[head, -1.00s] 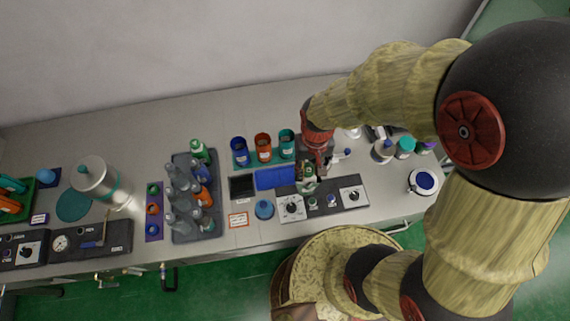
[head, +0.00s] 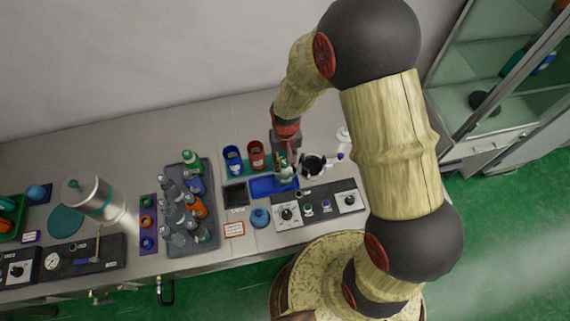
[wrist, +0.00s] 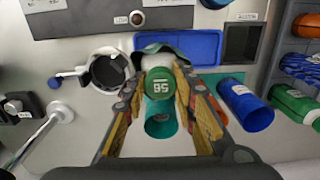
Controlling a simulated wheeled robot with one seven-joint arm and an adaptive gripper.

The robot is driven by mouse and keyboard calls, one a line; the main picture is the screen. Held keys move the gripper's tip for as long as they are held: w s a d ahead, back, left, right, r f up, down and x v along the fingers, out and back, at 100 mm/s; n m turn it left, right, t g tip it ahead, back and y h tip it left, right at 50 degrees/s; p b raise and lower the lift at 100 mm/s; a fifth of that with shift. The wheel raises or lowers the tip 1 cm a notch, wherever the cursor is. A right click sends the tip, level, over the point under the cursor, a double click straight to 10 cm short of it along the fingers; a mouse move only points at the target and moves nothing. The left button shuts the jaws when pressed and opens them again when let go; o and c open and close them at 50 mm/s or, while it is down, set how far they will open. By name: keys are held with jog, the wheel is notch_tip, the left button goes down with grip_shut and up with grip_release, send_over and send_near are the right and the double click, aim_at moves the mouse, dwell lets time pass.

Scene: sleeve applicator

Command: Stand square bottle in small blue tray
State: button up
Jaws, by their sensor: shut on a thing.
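My gripper (head: 283,158) is shut on a bottle with a green cap marked with digits (wrist: 160,86); in the head view the bottle (head: 284,173) looks pale with green. The bottle looks upright; the fingers hide most of its body, so its square shape is hard to see. The small blue tray (head: 266,188) is a shallow rectangle on the bench; it also shows in the wrist view (wrist: 200,46), just beyond the bottle. In the head view the bottle overlaps the tray's right part. Its height above the tray is unclear. The visible part of the tray is empty.
A small black tray (head: 236,195) adjoins the blue one on the left. A blue cup (head: 233,160) and an orange cup (head: 257,156) stand behind; a teal cup (wrist: 160,122) is under my gripper. A black-and-white ring device (head: 313,165) stands right. A control panel (head: 322,206) lies in front.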

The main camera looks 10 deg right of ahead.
jog(key=shift+f, duration=1.1)
jog(key=shift+f, duration=0.15)
jog(key=o, duration=1.1)
jog(key=shift+s, duration=0.1)
notch_tip(320, 180, up, 12)
jog(key=shift+d+r+p, duration=0.15)
jog(key=shift+r+p, duration=0.1)
jog(key=shift+p, duration=0.05)
jog(key=s+d+r+t, duration=0.2)
jog(key=s+d+r, duration=0.15)
jog(key=r, duration=0.65)
jog(key=s+d+r+t, duration=0.2)
jog(key=s+r, duration=0.3)
jog(key=r, duration=0.5)
jog(key=shift+t, duration=0.8)
jog(key=s+r, duration=0.2)
jog(key=s+d+r, duration=0.1)
jog(key=s+r, duration=0.1)
jog(key=s, duration=0.1)
jog(key=s+d+r, duration=0.1)
jog(key=s+r, duration=0.1)
jog(key=s, duration=0.1)
